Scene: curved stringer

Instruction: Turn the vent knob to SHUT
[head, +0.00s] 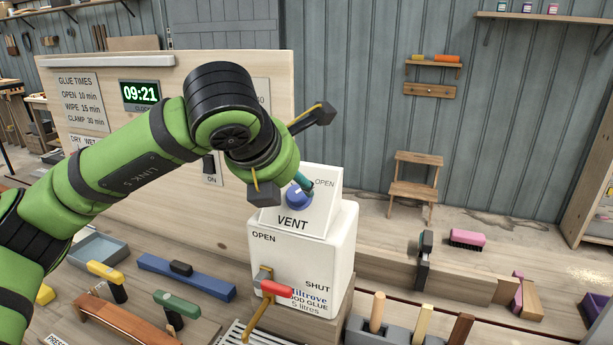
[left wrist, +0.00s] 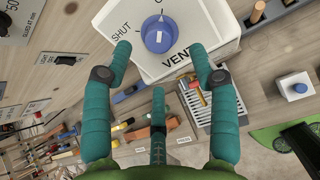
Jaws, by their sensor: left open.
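The vent knob (head: 298,196) is a round blue knob on the white VENT panel (head: 322,212) atop a white glue container (head: 335,250). In the head view, OPEN is printed at the knob's upper right. In the left wrist view the knob (left wrist: 158,34) carries a white mark, and SHUT is printed to its left; I cannot tell exactly where it points. My left gripper (head: 290,155) is open in front of the panel and partly covers it. In the left wrist view its teal fingers (left wrist: 160,55) are spread, two on either side of the knob and one below, without visible contact.
A wooden board with a clock (head: 141,95) stands behind my left arm. A blue bar (head: 186,277), several coloured-handled tools and a clamp (head: 425,262) lie around the bench.

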